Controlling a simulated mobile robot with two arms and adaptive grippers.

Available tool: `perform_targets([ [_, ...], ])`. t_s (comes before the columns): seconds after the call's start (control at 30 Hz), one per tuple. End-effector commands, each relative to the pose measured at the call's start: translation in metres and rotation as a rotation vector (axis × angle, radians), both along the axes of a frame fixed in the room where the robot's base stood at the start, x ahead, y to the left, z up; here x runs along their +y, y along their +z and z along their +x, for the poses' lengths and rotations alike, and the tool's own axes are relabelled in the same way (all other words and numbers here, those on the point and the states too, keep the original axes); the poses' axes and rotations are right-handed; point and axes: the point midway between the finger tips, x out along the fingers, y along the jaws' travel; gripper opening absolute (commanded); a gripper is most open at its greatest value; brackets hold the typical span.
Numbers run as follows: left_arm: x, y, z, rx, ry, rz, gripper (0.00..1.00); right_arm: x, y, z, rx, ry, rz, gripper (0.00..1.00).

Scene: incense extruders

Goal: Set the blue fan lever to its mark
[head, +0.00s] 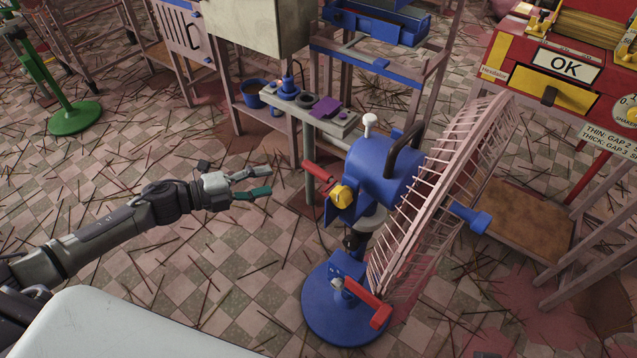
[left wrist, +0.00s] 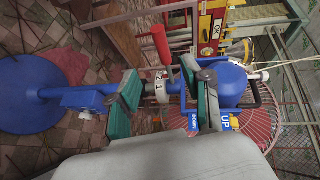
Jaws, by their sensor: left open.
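The blue fan (head: 378,168) stands upright on a round base, with a pale wire cage on its right. A red-handled lever (head: 318,173) sticks out left from its housing, beside a yellow knob (head: 342,196). A second red handle (head: 366,304) sits low near the base. My left gripper (head: 266,182) is open and empty, left of the fan and apart from the lever. In the left wrist view, the fan lies sideways beyond my open fingers (left wrist: 165,97). A red handle (left wrist: 160,44) and UP and DOWN labels (left wrist: 226,130) show there. The mark is not clearly readable. My right gripper is out of view.
A small bench (head: 322,120) with a blue burner stands behind the fan. A red machine (head: 550,75) marked OK stands at right. A green stand (head: 75,117) is at far left. Thin sticks litter the checked floor, which is open around my left arm.

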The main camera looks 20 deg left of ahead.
Motion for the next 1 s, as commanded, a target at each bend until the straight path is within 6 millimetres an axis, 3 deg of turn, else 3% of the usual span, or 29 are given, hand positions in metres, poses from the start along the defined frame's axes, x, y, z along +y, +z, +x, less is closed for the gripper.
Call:
perform_targets([
  [0.23, -0.019, 0.002, 0.009, -0.020, -0.035, 0.014, 0.49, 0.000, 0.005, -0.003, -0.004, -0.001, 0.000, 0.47],
  [0.7, -0.089, -0.015, 0.069, -0.019, -0.030, 0.013, 0.49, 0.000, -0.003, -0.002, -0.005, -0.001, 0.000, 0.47],
  [1.0, -0.107, -0.020, 0.084, -0.017, -0.029, 0.014, 0.49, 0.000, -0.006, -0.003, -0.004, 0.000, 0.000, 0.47],
])
